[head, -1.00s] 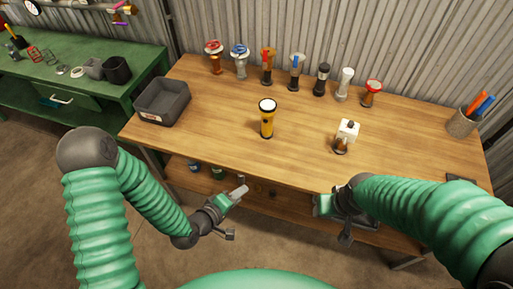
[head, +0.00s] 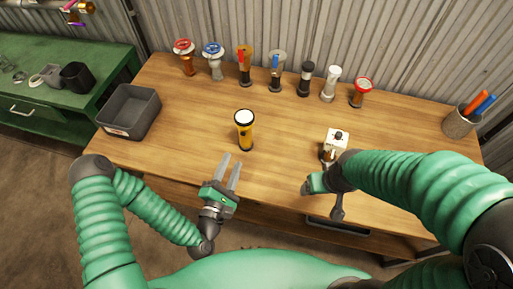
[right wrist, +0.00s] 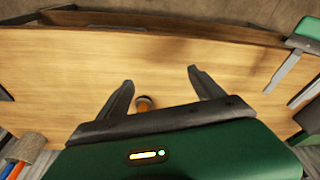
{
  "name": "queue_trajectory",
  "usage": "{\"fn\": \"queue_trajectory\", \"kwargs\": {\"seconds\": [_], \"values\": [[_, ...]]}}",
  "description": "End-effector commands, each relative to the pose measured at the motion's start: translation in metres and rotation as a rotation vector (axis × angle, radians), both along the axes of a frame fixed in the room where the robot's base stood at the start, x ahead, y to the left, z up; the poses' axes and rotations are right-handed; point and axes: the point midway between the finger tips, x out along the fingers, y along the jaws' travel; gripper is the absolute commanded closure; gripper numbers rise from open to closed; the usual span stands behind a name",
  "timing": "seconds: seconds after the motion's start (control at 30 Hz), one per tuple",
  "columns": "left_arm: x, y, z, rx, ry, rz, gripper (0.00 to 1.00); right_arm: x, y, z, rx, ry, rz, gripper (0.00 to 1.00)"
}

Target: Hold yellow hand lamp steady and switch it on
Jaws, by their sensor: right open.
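The yellow hand lamp (head: 246,135) stands upright on the wooden bench in the head view, its pale round lens end up. My left gripper (head: 231,161) is open and empty, just in front of the lamp, its fingers pointing toward the bench and apart from the lamp. My right gripper (head: 321,190) is lower right of the lamp, partly hidden by its own arm. The lamp's switch is too small to make out.
A white box with a dark knob (head: 338,137) stands on the wooden bench (head: 285,160) close to my right arm. A grey bin (head: 128,110) is at left, a pen cup (head: 458,123) at right. Bench around the lamp is clear.

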Motion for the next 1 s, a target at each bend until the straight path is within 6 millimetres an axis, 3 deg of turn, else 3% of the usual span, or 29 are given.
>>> {"fn": "queue_trajectory", "kwargs": {"seconds": [0.07, 0.17, 0.3, 0.4, 0.5, 0.57, 0.7, 0.8, 1.0], "values": [[0.000, -0.001, 0.000, 0.002, 0.000, -0.001, 0.64, 0.007, 0.000, 0.001, -0.019, -0.033, 0.049, 0.17], [0.002, -0.003, -0.001, 0.005, 0.002, -0.001, 0.64, 0.043, -0.005, 0.002, -0.084, -0.145, 0.226, 0.17], [0.003, -0.004, -0.001, 0.006, 0.002, -0.002, 0.64, 0.125, 0.009, 0.016, -0.261, -0.438, 0.679, 0.17], [0.003, -0.005, -0.002, 0.008, 0.002, -0.002, 0.64, 0.145, 0.007, -0.020, -0.189, -0.549, 0.735, 0.17], [0.002, -0.005, -0.001, 0.008, 0.002, -0.002, 0.64, 0.154, 0.028, -0.038, -0.040, -0.717, 0.775, 0.17], [0.002, -0.004, -0.001, 0.007, 0.002, -0.002, 0.64, 0.152, 0.044, -0.039, 0.077, -0.829, 0.776, 0.17], [0.001, -0.003, -0.001, 0.007, 0.002, -0.002, 0.64, 0.140, 0.070, -0.019, 0.341, -1.078, 0.722, 0.17], [0.001, -0.003, -0.001, 0.007, 0.002, -0.002, 0.64, 0.132, 0.076, 0.000, 0.466, -1.198, 0.677, 0.17], [0.002, -0.002, -0.001, 0.007, 0.002, -0.002, 0.64, 0.133, 0.085, 0.013, 0.539, -1.269, 0.654, 0.17]]}}
